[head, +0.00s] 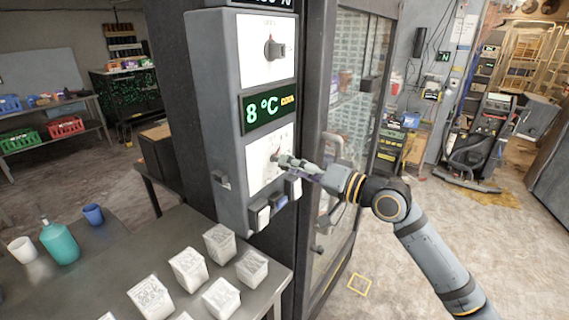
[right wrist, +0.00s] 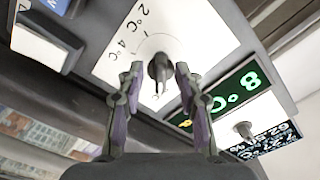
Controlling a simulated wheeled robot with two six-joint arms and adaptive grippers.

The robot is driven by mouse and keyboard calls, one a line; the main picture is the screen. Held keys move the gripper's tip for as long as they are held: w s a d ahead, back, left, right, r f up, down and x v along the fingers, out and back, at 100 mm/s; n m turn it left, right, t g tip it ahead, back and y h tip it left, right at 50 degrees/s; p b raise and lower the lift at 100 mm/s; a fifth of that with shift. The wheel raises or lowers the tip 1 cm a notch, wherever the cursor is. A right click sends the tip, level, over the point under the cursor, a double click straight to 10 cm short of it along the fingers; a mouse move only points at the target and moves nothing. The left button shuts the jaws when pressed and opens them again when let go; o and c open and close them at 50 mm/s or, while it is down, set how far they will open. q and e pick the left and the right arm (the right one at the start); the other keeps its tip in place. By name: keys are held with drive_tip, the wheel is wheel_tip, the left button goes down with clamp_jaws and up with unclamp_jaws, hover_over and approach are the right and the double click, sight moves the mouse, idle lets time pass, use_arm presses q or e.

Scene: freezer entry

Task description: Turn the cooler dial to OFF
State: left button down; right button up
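The cooler dial (right wrist: 158,68) is a grey knob on a white plate marked 2°C and 4°C. My right gripper (head: 284,161) is in front of this plate. In the right wrist view its two fingers (right wrist: 157,76) are spread, with the knob between and just beyond the tips; I cannot tell whether they touch it. The OFF mark cannot be read. My left gripper is not in view.
A second dial (head: 274,49) sits above the display. Switches (head: 260,214) stick out below the lower plate. A glass-door cabinet (head: 345,110) stands right of the panel. A metal table (head: 90,290) with several white tubs is at lower left. The floor at right is open.

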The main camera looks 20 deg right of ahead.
drive_tip(key=shift+s+d+r, duration=0.1)
drive_tip(key=shift+s+d, duration=0.2)
drive_tip(key=shift+s, duration=0.05)
drive_tip(key=c, duration=0.4)
drive_tip(key=shift+c, duration=1.1)
drive_tip(key=shift+w, duration=0.1)
clamp_jaws()
use_arm(q)
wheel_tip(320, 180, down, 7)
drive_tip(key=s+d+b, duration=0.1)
drive_tip(key=b, duration=0.6)
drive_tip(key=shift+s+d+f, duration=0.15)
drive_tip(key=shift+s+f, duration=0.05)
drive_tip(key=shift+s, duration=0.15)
use_arm(e)
drive_tip(key=shift+n, duration=4.9)
drive_tip(key=o, duration=0.6)
unclamp_jaws()
drive_tip(key=shift+w+a, duration=0.1)
